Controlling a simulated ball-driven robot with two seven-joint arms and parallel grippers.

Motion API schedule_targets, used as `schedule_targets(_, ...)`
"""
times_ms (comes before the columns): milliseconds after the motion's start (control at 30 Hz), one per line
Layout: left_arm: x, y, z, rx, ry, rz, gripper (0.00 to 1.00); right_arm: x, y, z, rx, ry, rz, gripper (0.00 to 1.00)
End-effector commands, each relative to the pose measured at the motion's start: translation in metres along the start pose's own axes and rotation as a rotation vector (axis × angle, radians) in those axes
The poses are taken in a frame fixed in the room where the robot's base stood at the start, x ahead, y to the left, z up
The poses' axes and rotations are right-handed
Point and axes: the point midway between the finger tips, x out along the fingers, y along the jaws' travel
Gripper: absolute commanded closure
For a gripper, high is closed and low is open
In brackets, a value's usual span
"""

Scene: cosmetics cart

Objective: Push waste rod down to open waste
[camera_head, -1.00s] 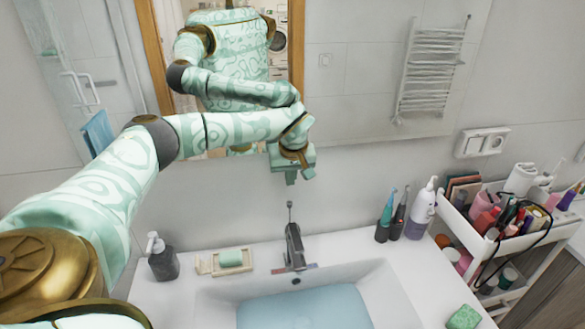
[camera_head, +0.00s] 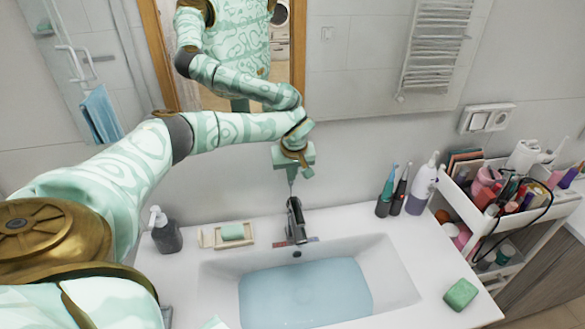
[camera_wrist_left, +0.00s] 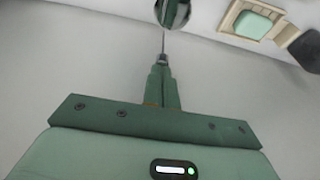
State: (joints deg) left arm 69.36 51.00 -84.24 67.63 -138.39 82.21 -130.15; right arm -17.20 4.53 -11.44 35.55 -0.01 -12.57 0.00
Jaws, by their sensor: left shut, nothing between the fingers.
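The thin waste rod (camera_head: 291,188) stands upright behind the dark faucet (camera_head: 295,222) at the back of the sink. My left gripper (camera_head: 292,178) is shut and empty, pointing down directly above the rod. In the left wrist view, the shut fingertips (camera_wrist_left: 163,62) line up with the rod (camera_wrist_left: 163,42), which runs toward the shiny faucet (camera_wrist_left: 172,12). The fingers hide the rod's top, so I cannot tell whether they touch it. The sink (camera_head: 395,285) holds bluish water. My right gripper is not in view.
A soap dispenser (camera_head: 165,234) and a soap dish (camera_head: 207,238) stand left of the faucet. Electric toothbrushes (camera_head: 385,200) stand to the right. A filled cosmetics cart (camera_head: 465,208) is farther right. The wall and mirror rise behind my gripper.

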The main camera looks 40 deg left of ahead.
Motion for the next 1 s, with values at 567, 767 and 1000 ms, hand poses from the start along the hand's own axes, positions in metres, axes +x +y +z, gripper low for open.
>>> schedule_targets(567, -0.009, -0.001, 0.001, -0.002, -0.003, -0.003, 1.00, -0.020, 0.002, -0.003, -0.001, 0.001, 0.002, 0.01)
schedule_targets(767, -0.047, -0.002, -0.006, -0.008, 0.001, 0.000, 1.00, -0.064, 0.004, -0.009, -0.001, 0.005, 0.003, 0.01)
schedule_targets(1000, -0.095, -0.001, -0.004, -0.008, 0.005, 0.003, 1.00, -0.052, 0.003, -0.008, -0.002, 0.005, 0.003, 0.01)
